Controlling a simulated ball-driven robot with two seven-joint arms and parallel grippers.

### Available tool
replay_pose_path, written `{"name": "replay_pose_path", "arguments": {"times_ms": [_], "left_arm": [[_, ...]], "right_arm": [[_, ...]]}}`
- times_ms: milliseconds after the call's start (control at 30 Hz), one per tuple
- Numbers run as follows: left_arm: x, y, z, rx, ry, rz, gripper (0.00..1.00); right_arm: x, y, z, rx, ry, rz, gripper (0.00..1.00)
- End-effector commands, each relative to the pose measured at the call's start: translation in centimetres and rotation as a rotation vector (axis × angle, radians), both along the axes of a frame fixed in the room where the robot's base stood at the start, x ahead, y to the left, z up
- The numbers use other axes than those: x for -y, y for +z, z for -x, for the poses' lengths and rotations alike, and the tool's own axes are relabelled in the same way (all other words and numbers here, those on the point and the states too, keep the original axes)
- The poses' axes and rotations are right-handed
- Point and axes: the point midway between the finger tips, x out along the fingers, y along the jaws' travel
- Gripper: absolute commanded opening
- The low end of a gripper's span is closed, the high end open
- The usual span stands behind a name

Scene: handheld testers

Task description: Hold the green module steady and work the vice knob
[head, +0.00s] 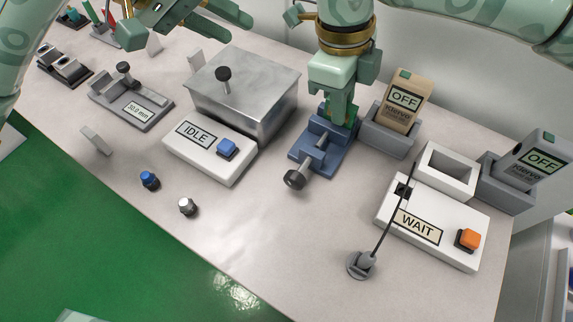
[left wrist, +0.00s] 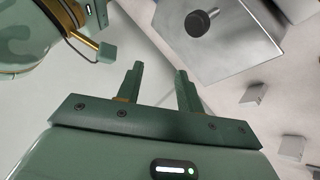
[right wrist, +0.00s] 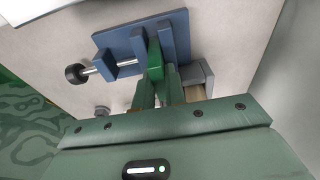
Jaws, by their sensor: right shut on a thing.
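The blue vice (head: 332,160) stands mid-table, with its dark knob (head: 294,180) on a metal screw pointing to the front left. The knob also shows in the right wrist view (right wrist: 76,75). The green module (right wrist: 154,57) is upright at the vice's jaws; in the head view it is mostly hidden by my right gripper (head: 341,108). My right gripper comes from above and is shut on the module. My left gripper (left wrist: 158,70) is open and empty, high over the back left of the table, away from the vice and knob.
A metal box (head: 255,90) with a black knob and the IDLE panel (head: 208,155) stand left of the vice. Handheld testers reading OFF (head: 404,100) sit in grey holders to the right. The WAIT panel (head: 430,235) and a cable probe (head: 362,264) are at front right. Front middle is clear.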

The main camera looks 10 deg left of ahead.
Motion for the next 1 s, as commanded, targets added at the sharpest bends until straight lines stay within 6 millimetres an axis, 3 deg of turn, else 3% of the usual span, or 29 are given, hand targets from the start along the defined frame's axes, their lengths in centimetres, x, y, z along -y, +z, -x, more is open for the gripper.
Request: {"name": "replay_pose_path", "arguments": {"times_ms": [100, 200, 333, 467, 800, 1000], "left_arm": [[2.8, 0.2, 5.0, -0.142, -0.188, -0.015, 0.37], [3.8, -1.2, 8.8, -0.268, -0.304, -0.055, 0.37], [4.2, -2.7, 11.9, -0.373, -0.389, -0.099, 0.37], [4.9, -4.0, 13.0, -0.405, -0.413, -0.112, 0.37], [9.2, -9.6, 14.4, -0.406, -0.412, -0.107, 0.37], [10.9, -11.8, 14.9, -0.403, -0.409, -0.108, 0.37]], "right_arm": [[0.0, 0.0, 0.0, 0.000, 0.000, 0.000, 0.00], [0.0, 0.0, 0.0, 0.000, 0.000, 0.000, 0.00], [0.0, 0.0, 0.0, 0.000, 0.000, 0.000, 0.00], [0.0, 0.0, 0.0, 0.000, 0.000, 0.000, 0.00], [0.0, 0.0, 0.0, 0.000, 0.000, 0.000, 0.00], [0.0, 0.0, 0.0, 0.000, 0.000, 0.000, 0.00]]}}
